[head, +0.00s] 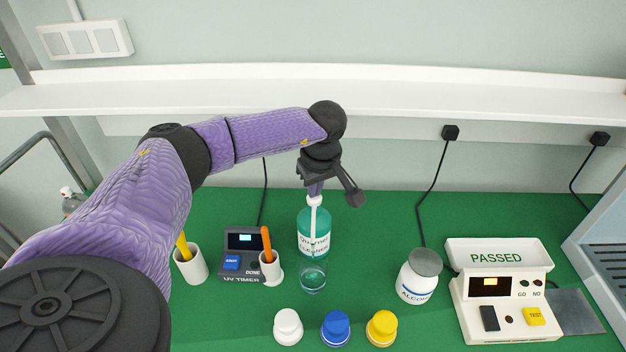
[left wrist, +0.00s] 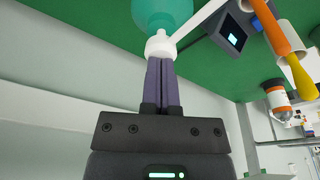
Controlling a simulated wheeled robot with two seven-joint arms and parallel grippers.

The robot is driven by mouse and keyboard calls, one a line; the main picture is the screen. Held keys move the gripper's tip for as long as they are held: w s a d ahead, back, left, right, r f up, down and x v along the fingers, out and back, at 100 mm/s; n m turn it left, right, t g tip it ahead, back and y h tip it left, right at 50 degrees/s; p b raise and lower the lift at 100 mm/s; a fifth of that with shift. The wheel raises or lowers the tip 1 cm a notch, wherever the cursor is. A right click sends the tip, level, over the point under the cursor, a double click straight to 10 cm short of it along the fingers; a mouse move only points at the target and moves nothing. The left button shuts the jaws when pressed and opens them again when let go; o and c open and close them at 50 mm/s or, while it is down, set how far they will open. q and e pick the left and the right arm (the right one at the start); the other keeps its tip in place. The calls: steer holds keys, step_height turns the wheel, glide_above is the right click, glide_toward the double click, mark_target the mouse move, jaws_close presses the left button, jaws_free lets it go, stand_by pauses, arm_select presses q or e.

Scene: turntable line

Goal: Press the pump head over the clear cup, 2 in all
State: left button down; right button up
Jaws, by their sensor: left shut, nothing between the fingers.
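The teal pump bottle (head: 313,222) stands on the green mat, with its white pump head (head: 314,200) on top. In the left wrist view the bottle (left wrist: 160,12) and its white pump head (left wrist: 160,46) show at the top. The clear cup (head: 312,280) stands in front of the bottle, with some teal at it; I cannot tell how much is liquid. My left gripper (head: 315,190) is shut and empty, pointing down at the pump head. In the left wrist view its fingertips (left wrist: 160,62) meet the pump head or nearly so. My right gripper is not in view.
A UV timer (head: 241,252) and a holder with an orange-handled tool (head: 271,268) stand left of the bottle. White, blue and yellow-capped jars (head: 336,328) stand in front. An alcohol jar (head: 418,277) and a tester (head: 503,300) stand right. A white shelf (head: 420,95) runs behind.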

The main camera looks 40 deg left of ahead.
arm_select(q)
steer(key=shift+f, duration=0.35)
steer(key=shift+r, duration=0.1)
steer(key=p+v, duration=0.3)
steer(key=shift+w+a+r, duration=0.1)
steer(key=shift+a+r, duration=0.15)
steer(key=shift+a, duration=0.05)
steer(key=shift+f, duration=0.25)
steer(key=shift+d+b+x, duration=0.15)
steer(key=shift+b+x, duration=0.5)
steer(key=shift+x, duration=0.1)
steer(key=shift+d+b+x, duration=0.15)
steer(key=shift+b+x, duration=0.45)
steer(key=shift+x, duration=0.15)
steer(key=shift+a+p+v, duration=0.15)
steer(key=shift+p+v, duration=0.6)
steer(key=shift+v, duration=0.05)
steer(key=shift+a+p+v, duration=0.15)
steer(key=shift+p+v, duration=0.55)
steer(key=shift+v, duration=0.1)
